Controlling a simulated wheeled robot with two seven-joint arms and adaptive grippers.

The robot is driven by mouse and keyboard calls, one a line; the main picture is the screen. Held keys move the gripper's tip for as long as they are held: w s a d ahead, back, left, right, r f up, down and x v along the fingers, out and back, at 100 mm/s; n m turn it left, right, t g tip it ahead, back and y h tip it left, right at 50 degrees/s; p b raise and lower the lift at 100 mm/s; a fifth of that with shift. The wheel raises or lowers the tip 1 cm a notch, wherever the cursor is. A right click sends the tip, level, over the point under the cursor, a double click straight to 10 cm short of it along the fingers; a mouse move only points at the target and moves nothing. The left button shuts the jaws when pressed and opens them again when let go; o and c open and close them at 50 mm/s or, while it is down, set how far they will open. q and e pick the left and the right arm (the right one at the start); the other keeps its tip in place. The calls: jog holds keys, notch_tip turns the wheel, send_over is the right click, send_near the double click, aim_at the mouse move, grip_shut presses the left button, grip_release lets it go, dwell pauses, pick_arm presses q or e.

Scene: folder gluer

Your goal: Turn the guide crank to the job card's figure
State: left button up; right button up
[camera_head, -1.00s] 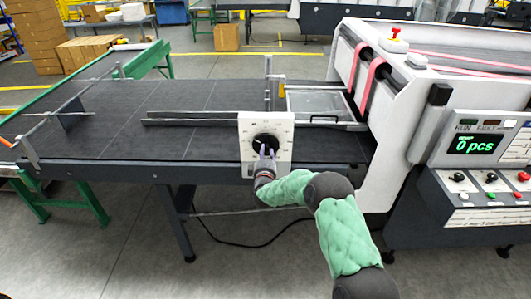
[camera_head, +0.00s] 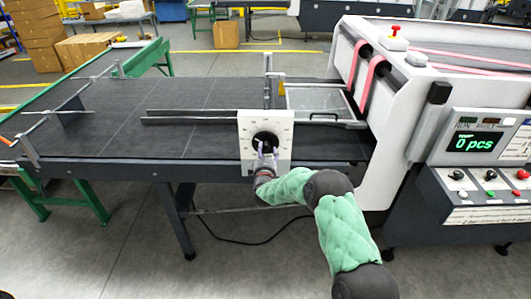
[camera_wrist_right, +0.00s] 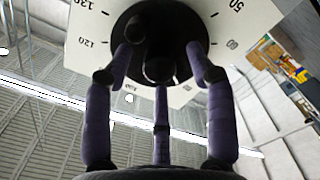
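The guide crank (camera_head: 266,141) is a black round knob on a white dial plate (camera_head: 283,160) at the front edge of the feed table. My right gripper (camera_head: 267,153) reaches it from the front and below. In the right wrist view the purple fingers (camera_wrist_right: 165,58) stand apart around the dark crank (camera_wrist_right: 158,20), with its stubby handle (camera_wrist_right: 158,70) between them. I see no clear grip on the handle.
The dark feed table (camera_head: 100,120) carries rails and a side guide (camera_head: 200,118). The white machine housing (camera_head: 400,110) with pink belts stands right. Its display (camera_head: 474,144) reads 0 pcs. A white printed card (camera_head: 518,146) beside it is too small to read.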

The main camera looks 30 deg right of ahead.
jog(key=shift+r, duration=0.1)
jog(key=v, duration=1.2)
